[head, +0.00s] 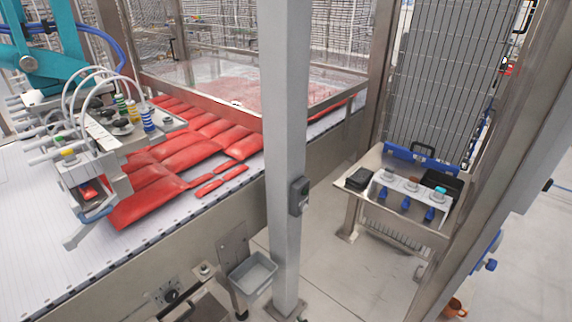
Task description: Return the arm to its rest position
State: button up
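My arm and my gripper do not show in the head view, so I cannot see how the arm is posed or whether the gripper holds anything. The teal machine arm (75,55) at the upper left carries a vacuum picking head (110,130) with white hoses and coloured suction parts. It is over the left part of a white conveyor (35,205). Red flat packs (150,200) lie in rows on the conveyor, beside and partly behind that head.
A steel post (285,150) stands upright in the middle. A grey bin (252,274) hangs low beside it. On the right, a steel stand (345,186) holds blue-and-white parts and black trays. A mesh fence (440,80) rises behind it. Bare floor (340,275) shows between post and stand.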

jog(key=s+d+r+m+t+h, duration=0.1)
jog(key=s+d+r+m, duration=0.1)
jog(key=s+d, duration=0.65)
jog(key=s+d+r+m+t+h, duration=0.15)
jog(key=s+d, duration=0.25)
jog(key=s, duration=1)
jog(key=s+d+r+m+t, duration=0.1)
jog(key=s+d+r, duration=0.1)
jog(key=s+r, duration=0.7)
jog(key=s+d+r+m+t+h, duration=0.1)
jog(key=s+d+r+t, duration=0.1)
jog(key=s+r, duration=0.6)
notch_tip(320, 180, up, 3)
jog(key=shift+s+d+r, duration=0.2)
jog(key=shift+s+d, duration=0.2)
